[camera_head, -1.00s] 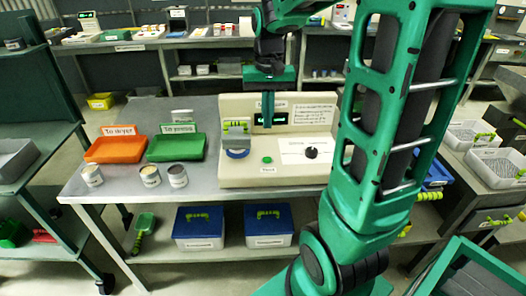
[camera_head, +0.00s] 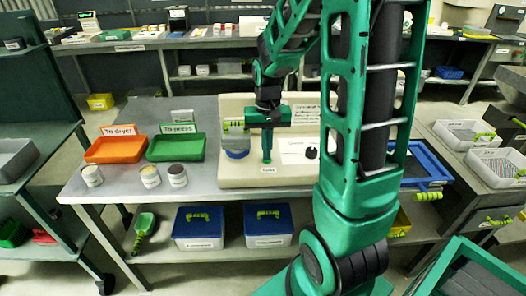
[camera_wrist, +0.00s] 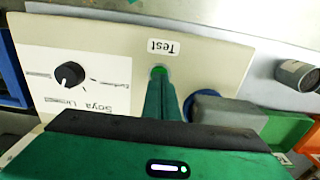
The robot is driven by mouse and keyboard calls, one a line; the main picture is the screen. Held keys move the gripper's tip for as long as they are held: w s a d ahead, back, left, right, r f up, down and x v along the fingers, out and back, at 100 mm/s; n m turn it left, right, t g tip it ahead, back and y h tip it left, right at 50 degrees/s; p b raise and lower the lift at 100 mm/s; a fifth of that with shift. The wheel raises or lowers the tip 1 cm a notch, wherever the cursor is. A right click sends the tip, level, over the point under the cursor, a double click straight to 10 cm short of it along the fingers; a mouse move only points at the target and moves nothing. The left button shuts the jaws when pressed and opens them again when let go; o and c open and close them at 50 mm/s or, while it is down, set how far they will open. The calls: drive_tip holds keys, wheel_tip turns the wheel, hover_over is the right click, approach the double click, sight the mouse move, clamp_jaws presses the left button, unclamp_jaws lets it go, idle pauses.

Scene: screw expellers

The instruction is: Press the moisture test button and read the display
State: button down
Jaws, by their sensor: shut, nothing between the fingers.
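The cream moisture tester (camera_head: 235,178) stands on the grey bench. My gripper (camera_head: 267,159) is shut and empty, pointing down over the tester's front panel just above the "Test" label (camera_head: 268,170). In the wrist view, the green test button (camera_wrist: 158,70) shows at the tips of my closed fingers (camera_wrist: 160,84), beside the upside-down "Test" label (camera_wrist: 163,47). I cannot tell whether the fingers touch the button or whether it is pressed down. In the head view the button is hidden behind the fingers. My gripper and wrist cover the display there, and the wrist view does not show it.
A black knob (camera_head: 312,152) sits right of the button. A grey lidded part with a blue ring (camera_head: 237,153) is close on its left. Orange (camera_head: 115,150) and green (camera_head: 176,148) trays and several small cups stand left of the tester.

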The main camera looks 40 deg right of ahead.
drive_tip(key=shift+s+f, duration=0.15)
drive_tip(key=shift+f, duration=0.5)
drive_tip(key=shift+s+f, duration=0.15)
drive_tip(key=shift+s, duration=0.15)
drive_tip(key=shift+w+r, duration=0.4)
drive_tip(key=shift+r, duration=0.25)
drive_tip(key=shift+w+r, duration=0.4)
drive_tip(key=shift+r, duration=0.2)
wheel_tip(320, 180, up, 12)
drive_tip(key=shift+s+r, duration=0.2)
drive_tip(key=shift+s, duration=0.1)
